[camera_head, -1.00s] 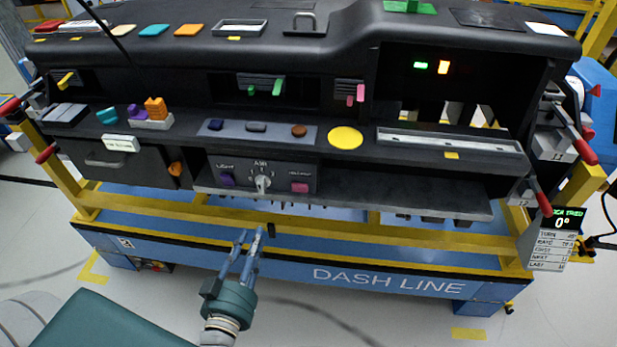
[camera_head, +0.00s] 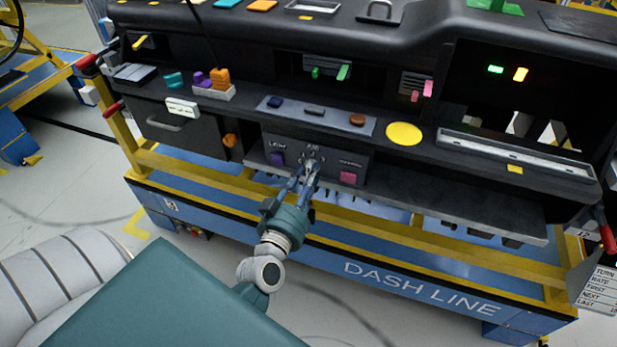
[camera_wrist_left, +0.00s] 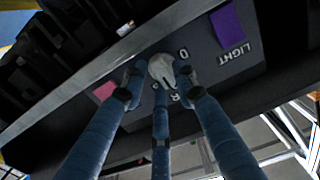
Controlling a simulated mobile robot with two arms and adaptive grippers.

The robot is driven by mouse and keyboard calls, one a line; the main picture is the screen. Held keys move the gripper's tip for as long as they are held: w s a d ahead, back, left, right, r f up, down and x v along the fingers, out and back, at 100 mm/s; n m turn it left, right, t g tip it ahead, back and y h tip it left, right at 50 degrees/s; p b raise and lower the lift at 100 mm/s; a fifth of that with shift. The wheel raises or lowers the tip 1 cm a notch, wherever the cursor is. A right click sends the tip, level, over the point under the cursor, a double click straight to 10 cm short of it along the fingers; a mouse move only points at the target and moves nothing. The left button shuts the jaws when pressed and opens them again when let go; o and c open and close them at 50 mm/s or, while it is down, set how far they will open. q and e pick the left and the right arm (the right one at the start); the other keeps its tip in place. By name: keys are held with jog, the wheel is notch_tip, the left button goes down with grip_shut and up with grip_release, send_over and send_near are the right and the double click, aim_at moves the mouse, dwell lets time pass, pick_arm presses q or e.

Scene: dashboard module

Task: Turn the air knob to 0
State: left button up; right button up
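The air knob (camera_wrist_left: 163,70) is a pale grey dial on the dark control panel (camera_head: 330,154), between the purple LIGHT button (camera_head: 278,158) and a pink button (camera_head: 348,178). In the left wrist view a printed 0 shows beside the knob. The setting it points to is not clear. My left gripper (camera_head: 310,168) is at the knob, and its blue fingers (camera_wrist_left: 160,76) stand around the knob's sides, looking open. I cannot tell whether they touch it. In the head view the fingers hide much of the knob. My right gripper is out of view.
The dashboard shelf (camera_head: 450,197) juts out below and right of the panel. A drawer (camera_head: 180,125) with a handle is left of the panel. A yellow rail (camera_head: 390,225) and the blue DASH LINE base (camera_head: 420,278) run below. The floor in front is open.

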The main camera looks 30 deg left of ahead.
pick_arm(q)
grip_shut()
jog(key=shift+n, duration=0.4)
jog(key=n+p, duration=0.1)
jog(key=n, duration=0.2)
jog(key=n+p, duration=0.2)
jog(key=n, duration=0.2)
jog(key=shift+a+r, duration=0.1)
jog(key=shift+r, duration=0.1)
jog(key=n, duration=0.5)
jog(key=shift+s+a+n+p, duration=0.1)
jog(key=shift+n+p, duration=0.2)
jog(key=shift+p, duration=0.1)
jog(key=shift+a+f+n, duration=0.1)
jog(key=shift+n, duration=2.2)
